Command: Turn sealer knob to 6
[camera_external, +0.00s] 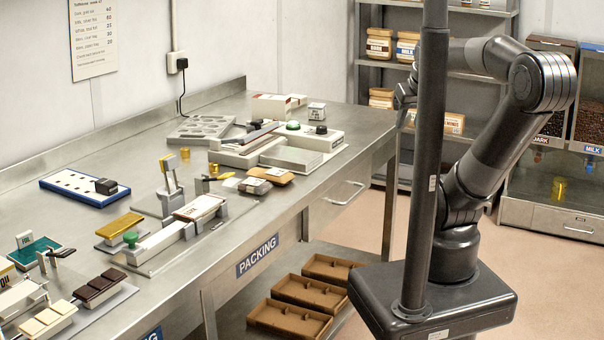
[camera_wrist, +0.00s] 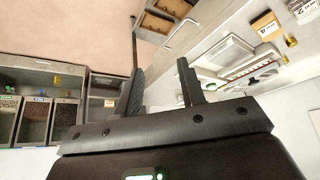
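The sealer (camera_external: 318,142) is a pale machine at the far end of the steel table in the external view, with a green round part (camera_external: 293,125) and a dark knob (camera_external: 321,129) on its top. The knob's setting is too small to read. My gripper (camera_external: 403,97) is up in the air to the right of the sealer, well apart from it, partly hidden by my column. In the wrist view my gripper (camera_wrist: 160,85) has its two fingers spread with nothing between them. The sealer (camera_wrist: 228,52) shows there tilted, right of the fingers.
The steel table (camera_external: 345,118) carries moulds, a blue tray (camera_external: 85,190) and several small tools left of the sealer. A small white box (camera_external: 316,111) stands just behind the sealer. Brown cartons (camera_external: 290,320) lie on the lower shelf.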

